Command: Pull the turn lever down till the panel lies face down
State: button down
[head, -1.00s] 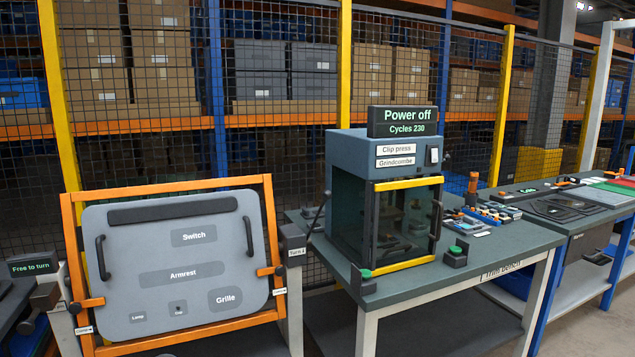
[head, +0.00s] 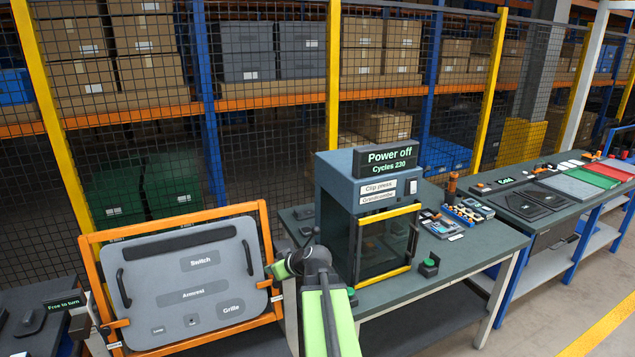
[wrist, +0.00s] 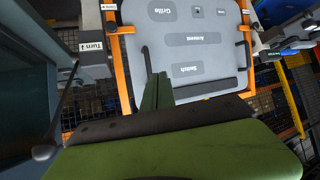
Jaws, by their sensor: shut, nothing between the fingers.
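The grey door panel (head: 205,285) sits tilted in an orange frame (head: 262,230), its labelled face towards me. In the wrist view the panel (wrist: 188,55) appears upside down. The turn lever (wrist: 64,110) is a dark rod with a round knob, beside the "Turn" box (wrist: 90,45). In the head view my arm covers the lever's area. My gripper (head: 276,269) is at the panel frame's right edge, shut and empty. In the wrist view my gripper (wrist: 157,90) points towards the panel, with the lever off to its left, apart from it.
A clip press (head: 375,215) with a "Power off" display stands on a table just right of my arm. A "Free to turn" sign (head: 65,304) stands left of the panel. A mesh fence (head: 270,150) runs behind. Open floor lies at the lower right.

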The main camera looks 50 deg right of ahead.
aim_at(316, 227)
jog(key=s+d+r+m+t+h+p, duration=0.1)
jog(key=s+d+r+h+p, duration=0.2)
jog(key=d+r, duration=0.5)
jog(key=s+d+r+m+t+h+p, duration=0.1)
jog(key=s+d+r+p, duration=0.3)
jog(key=d+r, duration=0.4)
jog(key=w+d+f+b, duration=0.1)
jog(key=w+f+b, duration=0.3)
jog(key=w+d+f+b, duration=0.1)
jog(key=w+f+b, duration=0.1)
jog(key=f+b, duration=0.1)
jog(key=shift+w+d+f, duration=0.1)
jog(key=shift+w+d, duration=0.05)
jog(key=shift+d, duration=0.15)
jog(key=shift+s, duration=0.3)
jog(key=shift+w, duration=0.1)
